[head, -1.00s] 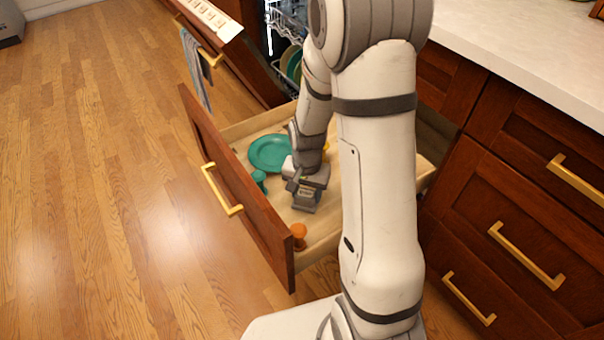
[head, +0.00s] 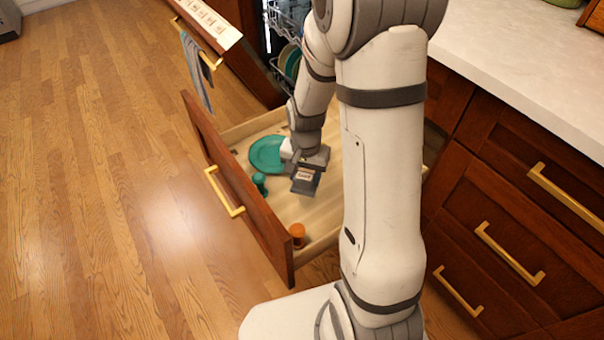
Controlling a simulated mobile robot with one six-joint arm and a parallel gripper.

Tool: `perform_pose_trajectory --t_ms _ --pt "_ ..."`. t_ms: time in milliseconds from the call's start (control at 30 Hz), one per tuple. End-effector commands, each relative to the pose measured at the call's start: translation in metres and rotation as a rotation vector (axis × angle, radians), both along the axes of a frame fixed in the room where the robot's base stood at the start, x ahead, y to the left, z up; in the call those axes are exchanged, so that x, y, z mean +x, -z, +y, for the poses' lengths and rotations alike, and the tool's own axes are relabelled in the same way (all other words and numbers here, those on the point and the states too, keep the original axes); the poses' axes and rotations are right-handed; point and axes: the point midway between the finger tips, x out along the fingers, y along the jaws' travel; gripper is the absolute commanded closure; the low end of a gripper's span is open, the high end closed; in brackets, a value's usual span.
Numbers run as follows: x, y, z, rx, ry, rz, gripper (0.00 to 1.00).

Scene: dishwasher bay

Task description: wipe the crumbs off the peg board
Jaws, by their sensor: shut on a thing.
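The peg board (head: 322,215) is the pale wooden floor inside the open drawer. A teal peg (head: 260,184) and an orange peg (head: 297,233) stand on it near the drawer front. My gripper (head: 306,180) is over the middle of the board, shut on a small grey block (head: 304,187). The gripper hides most of the block, and I cannot tell whether the block touches the board. Crumbs are too small to make out. My arm hides the board's right part.
A teal plate (head: 268,153) lies in the drawer behind the teal peg. The drawer front (head: 240,195) with its brass handle borders the left side. The open dishwasher (head: 285,25) with dishes is behind. A white counter (head: 520,70) is on the right.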

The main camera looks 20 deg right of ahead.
Motion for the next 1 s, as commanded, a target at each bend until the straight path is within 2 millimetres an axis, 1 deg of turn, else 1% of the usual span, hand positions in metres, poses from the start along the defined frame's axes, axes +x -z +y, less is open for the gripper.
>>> perform_pose_trajectory --t_ms 300,500,667,767,1000 --pt "0.000 0.000 0.000 0.000 0.001 0.000 0.73" --pt "0.004 0.005 0.001 0.000 0.001 -0.002 0.73" --pt "0.004 0.006 0.002 0.000 0.001 0.000 0.73" --pt "0.004 0.012 0.002 0.000 0.001 0.000 0.73" --pt "0.004 0.034 0.002 0.000 0.001 0.001 0.73"
